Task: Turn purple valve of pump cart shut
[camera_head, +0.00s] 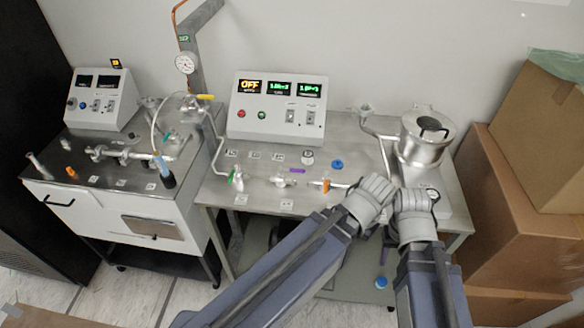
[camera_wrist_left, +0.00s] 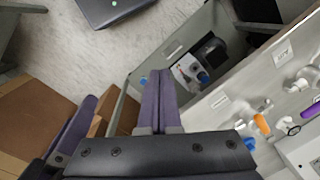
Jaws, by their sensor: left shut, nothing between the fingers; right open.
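The purple valve handle (camera_head: 297,170) lies flat, pointing across the picture, behind the metal pipe line on the middle steel table (camera_head: 262,205). It also shows at the right edge of the left wrist view (camera_wrist_left: 311,108). My left gripper (camera_head: 372,198) is to the right of the purple handle, apart from it. Its fingers (camera_wrist_left: 162,95) are shut and empty in the left wrist view. My right gripper (camera_head: 414,203) is open beside it, in front of the steel vessel; its fingertips are hard to make out.
An orange handle (camera_head: 326,184) and a green handle (camera_head: 238,175) stand on the same line. A control box (camera_head: 279,107) reading OFF stands behind. A steel vessel (camera_head: 426,138) stands at the right. A white cart (camera_head: 118,207) is at left; cardboard boxes (camera_head: 520,210) are at right.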

